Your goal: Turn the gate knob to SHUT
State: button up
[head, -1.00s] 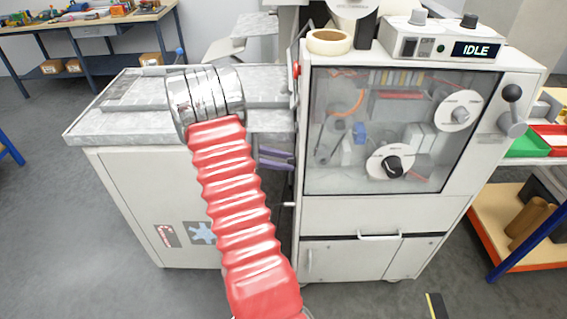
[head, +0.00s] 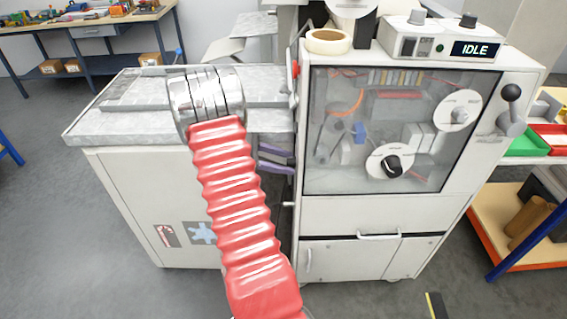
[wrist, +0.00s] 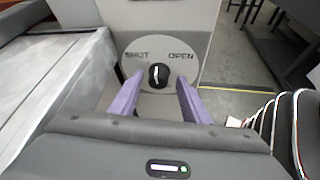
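The gate knob (wrist: 153,81) is a black round knob with a white line, on a pale round plate (wrist: 158,50) marked SHUT at left and OPEN at right. The white line stands nearly upright, between the two words. My gripper (wrist: 160,79) has its two purple fingers apart, one on each side of the knob in the wrist view, with gaps showing. Contact is not visible. In the head view my gripper (head: 277,160) is beside the left side of the machine (head: 340,215), and the knob is hidden there.
The machine's display (head: 473,49) reads IDLE. A grey slab-topped cabinet (head: 125,185) stands left of the machine, with my arm across it. A tape roll (head: 328,41) lies on top of the machine. A yellow floor line (wrist: 250,91) shows at right in the wrist view.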

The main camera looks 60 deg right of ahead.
jog(key=shift+w+r, duration=0.1)
jog(key=shift+w, duration=0.05)
jog(key=v, duration=1.3)
jog(key=shift+w+a, duration=0.2)
jog(key=shift+a, duration=0.05)
jog(key=a+r+m+t+y, duration=0.1)
jog(key=a+r+t, duration=0.35)
jog(key=a, duration=0.55)
jog(key=a+r+m+t+y, duration=0.1)
jog(key=a+r+t, duration=0.3)
jog(key=a, duration=0.7)
jog(key=s+a+r+t+y, duration=0.1)
jog(key=s+a+t, duration=0.1)
jog(key=a, duration=0.5)
jog(key=s+a+r+m+t+y, duration=0.1)
jog(key=s+a+t+y, duration=0.1)
jog(key=a, duration=0.6)
jog(key=s+a+r+m+t+y, duration=0.1)
jog(key=s+a+t+y, duration=0.1)
jog(key=a, duration=0.5)
jog(key=shift+s+a+r+t, duration=0.35)
jog(key=shift+s+t, duration=0.2)
jog(key=shift+t, duration=0.4)
jog(key=shift+c, duration=0.4)
